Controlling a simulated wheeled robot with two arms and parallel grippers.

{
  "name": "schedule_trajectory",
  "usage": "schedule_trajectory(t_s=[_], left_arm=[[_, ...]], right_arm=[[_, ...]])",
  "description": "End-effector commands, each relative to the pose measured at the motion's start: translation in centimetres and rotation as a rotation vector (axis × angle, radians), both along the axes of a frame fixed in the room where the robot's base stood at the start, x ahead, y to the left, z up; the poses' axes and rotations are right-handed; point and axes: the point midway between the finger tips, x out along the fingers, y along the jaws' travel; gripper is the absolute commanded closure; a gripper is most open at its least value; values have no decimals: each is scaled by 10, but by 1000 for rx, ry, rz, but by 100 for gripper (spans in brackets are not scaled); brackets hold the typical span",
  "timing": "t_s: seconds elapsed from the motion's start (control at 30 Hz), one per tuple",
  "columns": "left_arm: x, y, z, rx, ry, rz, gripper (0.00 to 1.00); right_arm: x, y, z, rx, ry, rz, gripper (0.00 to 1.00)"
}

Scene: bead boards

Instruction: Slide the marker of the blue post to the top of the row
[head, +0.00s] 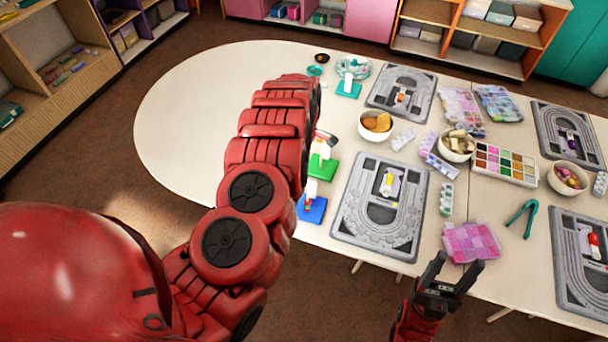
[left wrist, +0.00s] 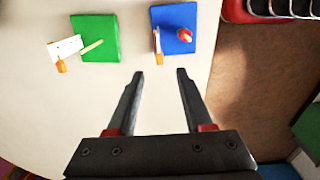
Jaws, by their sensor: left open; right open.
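The blue post's blue base (head: 312,210) stands at the near table edge in the head view, partly behind my left arm, with a white upright on it. In the left wrist view the blue base (left wrist: 174,40) carries an orange marker (left wrist: 157,45) and a red round piece (left wrist: 185,35), seen from above. A green base (left wrist: 95,38) with a white plate and an orange piece is left of it. My left gripper (left wrist: 160,74) is open and empty, its fingertips just short of the blue base in the picture. My right gripper (head: 456,264) is open and empty near the table's front edge.
A green base (head: 323,166) and a teal stand (head: 348,88) are farther back in the row. A grey bead board (head: 350,222), white bowls, bead boxes and green tweezers (head: 521,218) fill the right side. The rounded left table end (head: 185,120) is clear.

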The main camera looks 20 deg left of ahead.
Motion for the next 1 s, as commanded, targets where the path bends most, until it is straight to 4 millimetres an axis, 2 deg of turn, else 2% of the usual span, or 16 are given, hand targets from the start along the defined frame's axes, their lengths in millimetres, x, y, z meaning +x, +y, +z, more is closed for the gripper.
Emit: schedule_trajectory(t_s=[0.23,0.4,0.63,0.93,1.0], left_arm=[[-1,1,-36,2,0,-1,49],[0,3,-53,5,1,0,49],[0,0,-64,0,-1,-1,49],[0,-1,-65,-1,-1,-1,49],[0,-1,-64,-1,-2,-2,60]], right_arm=[[0,0,11,0,0,0,42],[0,0,12,0,0,0,42],[0,0,13,0,0,0,42],[0,0,12,0,0,0,42],[0,0,12,0,0,0,42]])
